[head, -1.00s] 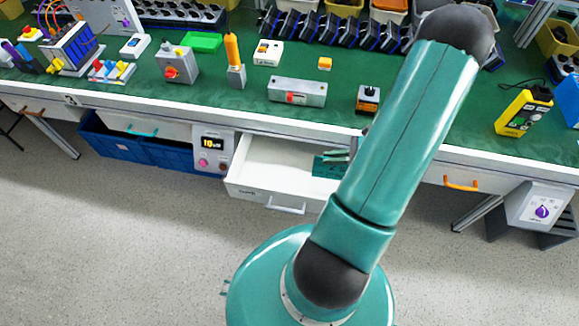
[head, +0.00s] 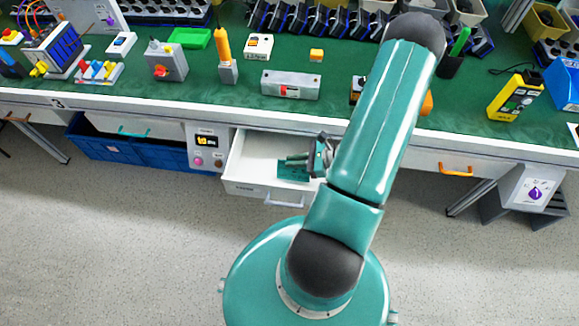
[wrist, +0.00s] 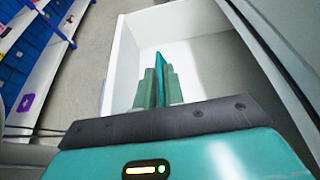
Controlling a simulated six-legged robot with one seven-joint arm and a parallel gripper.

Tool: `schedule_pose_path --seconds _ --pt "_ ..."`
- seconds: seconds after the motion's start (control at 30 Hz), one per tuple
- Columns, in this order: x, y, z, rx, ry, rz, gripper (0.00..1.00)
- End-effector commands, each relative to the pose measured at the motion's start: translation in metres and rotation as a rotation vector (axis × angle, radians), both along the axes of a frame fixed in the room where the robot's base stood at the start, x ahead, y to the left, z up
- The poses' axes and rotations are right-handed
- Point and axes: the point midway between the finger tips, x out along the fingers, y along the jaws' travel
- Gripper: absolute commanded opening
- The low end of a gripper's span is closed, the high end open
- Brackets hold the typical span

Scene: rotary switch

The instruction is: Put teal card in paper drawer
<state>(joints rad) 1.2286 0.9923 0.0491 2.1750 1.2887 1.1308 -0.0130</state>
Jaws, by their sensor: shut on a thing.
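The teal card (head: 293,171) is over the open white drawer, toward its right side in the head view. My gripper (head: 300,160) is shut on it. In the wrist view the card (wrist: 160,66) stands edge-on between the two fingers of my gripper (wrist: 160,88), with the drawer's white interior behind it. The drawer (head: 252,157) is pulled out under the bench top and looks otherwise empty. Whether the card touches the drawer floor I cannot tell.
The bench top (head: 200,112) overhangs the drawer's back. A control box with a display (head: 207,150) is left of the drawer, beside a blue bin (head: 120,148). A grey box with a red switch (head: 290,86) sits on the bench above. Floor in front is clear.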

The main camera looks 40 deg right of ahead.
Motion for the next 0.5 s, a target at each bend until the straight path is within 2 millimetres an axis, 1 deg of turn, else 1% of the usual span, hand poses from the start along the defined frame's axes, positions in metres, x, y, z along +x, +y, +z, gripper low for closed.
schedule_pose_path --seconds 0.03,0.17,0.23,0.4,0.5 --pt "0.004 0.003 -0.006 0.002 0.000 0.001 0.00" --pt "0.010 0.007 -0.013 0.002 0.000 0.001 0.00" --pt "0.015 0.011 -0.020 0.002 0.000 0.001 0.00" --pt "0.014 0.009 -0.043 0.001 0.001 -0.001 0.00" --pt "0.014 0.009 -0.048 -0.001 0.001 -0.001 0.00"
